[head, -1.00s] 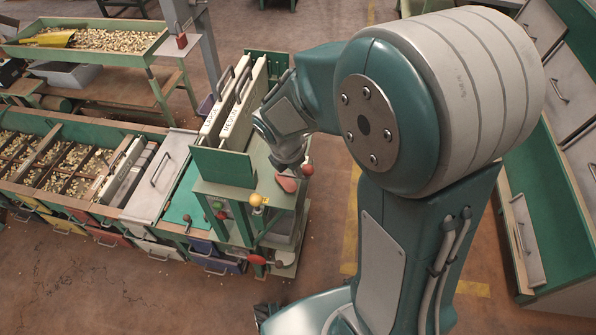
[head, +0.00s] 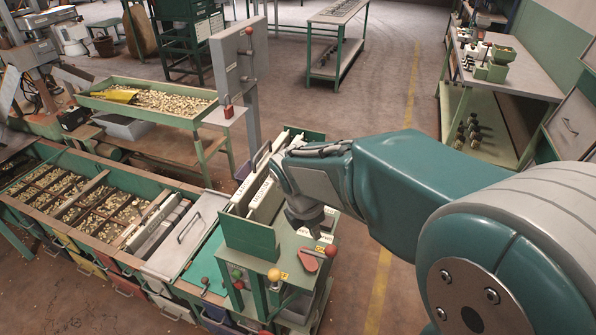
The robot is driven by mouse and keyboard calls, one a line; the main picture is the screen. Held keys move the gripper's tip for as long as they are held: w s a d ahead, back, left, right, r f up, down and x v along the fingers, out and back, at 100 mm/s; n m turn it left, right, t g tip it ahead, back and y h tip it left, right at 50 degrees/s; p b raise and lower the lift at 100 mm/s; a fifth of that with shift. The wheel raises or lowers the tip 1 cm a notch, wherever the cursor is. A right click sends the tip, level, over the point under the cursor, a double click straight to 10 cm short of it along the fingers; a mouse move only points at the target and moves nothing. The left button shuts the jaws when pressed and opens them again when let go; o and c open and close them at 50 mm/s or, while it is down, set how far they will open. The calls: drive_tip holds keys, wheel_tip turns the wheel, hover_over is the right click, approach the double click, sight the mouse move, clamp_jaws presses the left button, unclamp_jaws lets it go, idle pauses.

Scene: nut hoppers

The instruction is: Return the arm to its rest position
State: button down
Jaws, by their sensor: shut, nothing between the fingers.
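My arm reaches in from the right in the head view. Its end, my gripper (head: 308,220), points down above the small green lever stand (head: 262,264). The gripper is small and dark here, shut with nothing held. The stand carries a red flat-headed lever (head: 318,253) and several ball knobs in red, green and yellow. Upright labelled plates (head: 262,200) stand in the green rack beside the gripper, partly behind it. I cannot tell the exact gap between the gripper and the stand.
A long divided hopper bench (head: 85,200) with nuts fills the left. A green-rimmed nut tray (head: 160,101) stands behind it. A grey post with a box (head: 236,62) rises behind the rack. A workbench (head: 510,73) stands at the right back. The floor (head: 395,85) between is clear.

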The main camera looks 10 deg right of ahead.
drive_tip(key=s+d+r+m+t, duration=0.1)
drive_tip(key=s+d+r+m, duration=0.1)
drive_tip(key=s+m, duration=0.3)
drive_tip(key=s+d+r+m+t+y, duration=0.1)
drive_tip(key=s+r+m, duration=0.3)
drive_tip(key=m, duration=0.6)
drive_tip(key=s+d+r+m+t+y, duration=0.1)
drive_tip(key=s+d+r+m+t, duration=0.1)
drive_tip(key=s+m, duration=0.3)
drive_tip(key=shift+s+d+r+m+t, duration=0.4)
drive_tip(key=shift+r+m, duration=0.4)
drive_tip(key=shift+m, duration=0.5)
